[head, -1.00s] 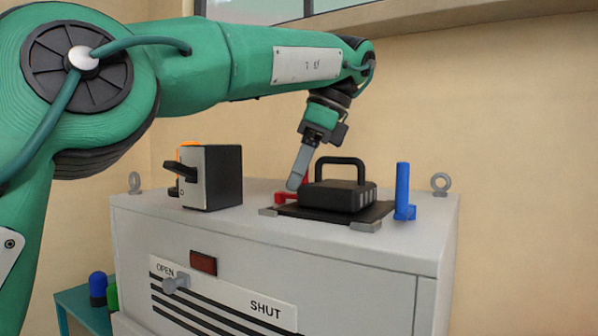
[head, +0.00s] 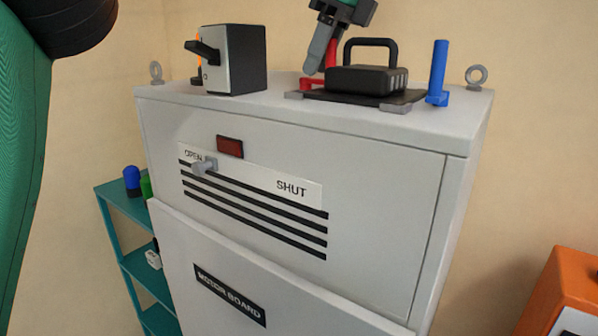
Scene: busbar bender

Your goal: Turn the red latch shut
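The red latch (head: 313,83) is on top of the grey cabinet, at the left edge of a black plate. It has a low arm and an upright post, which shows beside my finger. My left gripper (head: 317,62) points down at the latch, its grey fingertip just above the low arm and in front of the post. I cannot tell whether it touches or grips the post. The fingers overlap from this side, so their opening is hidden. My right gripper is out of view.
A black box with a handle (head: 367,80) sits on the plate. A blue upright latch (head: 438,75) stands to its right, and a black-and-grey switch box (head: 235,60) to the left. The cabinet front has an OPEN/SHUT slider knob (head: 204,167). An orange unit (head: 560,300) stands lower right.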

